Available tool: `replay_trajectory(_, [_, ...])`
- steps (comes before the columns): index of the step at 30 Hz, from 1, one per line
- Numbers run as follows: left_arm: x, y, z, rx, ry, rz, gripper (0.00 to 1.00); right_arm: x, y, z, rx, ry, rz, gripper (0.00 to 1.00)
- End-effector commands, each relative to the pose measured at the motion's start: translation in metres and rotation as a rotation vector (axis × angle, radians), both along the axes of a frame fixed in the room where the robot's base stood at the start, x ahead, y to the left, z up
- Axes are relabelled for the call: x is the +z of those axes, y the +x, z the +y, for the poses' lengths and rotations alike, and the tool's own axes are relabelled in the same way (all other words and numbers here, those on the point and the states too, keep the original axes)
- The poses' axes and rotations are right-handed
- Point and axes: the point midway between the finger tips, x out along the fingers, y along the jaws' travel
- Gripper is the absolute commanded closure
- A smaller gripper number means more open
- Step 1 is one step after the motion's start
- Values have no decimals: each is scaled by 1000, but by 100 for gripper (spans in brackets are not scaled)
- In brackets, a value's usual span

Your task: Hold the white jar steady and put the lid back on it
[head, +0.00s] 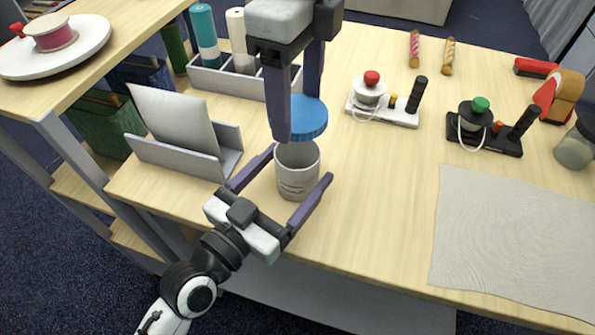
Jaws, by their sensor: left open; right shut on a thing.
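The white jar (298,179) stands upright and open on the table near its front edge. The blue lid (309,118) is held above the jar's far rim by my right gripper (296,118), which comes from the top and is shut on it. The lid looks level; the exact gap to the jar cannot be told. My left gripper (302,166) is open, with one finger on each side of the jar. Whether its fingers touch the jar cannot be told.
A grey holder with a white card (174,124) stands left of the jar. A grey tray (225,82) with thread cones is behind. Two small winding devices (372,95) (478,118) and a glass jar (577,146) stand to the right. A grey cloth (510,240) lies front right.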

Motion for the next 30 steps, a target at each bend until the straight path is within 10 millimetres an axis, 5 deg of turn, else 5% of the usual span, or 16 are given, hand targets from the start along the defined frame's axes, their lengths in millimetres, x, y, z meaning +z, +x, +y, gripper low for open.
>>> replay_trajectory(14, [0,10,-7,-1,0,0,22,0,0,0,0,0,0,57])
replay_trajectory(25, [0,10,-7,-1,0,0,84,0,0,0,0,0,0,57])
replay_trajectory(30, [0,10,-7,-1,0,0,84,-8,0,0,1,-1,3,57])
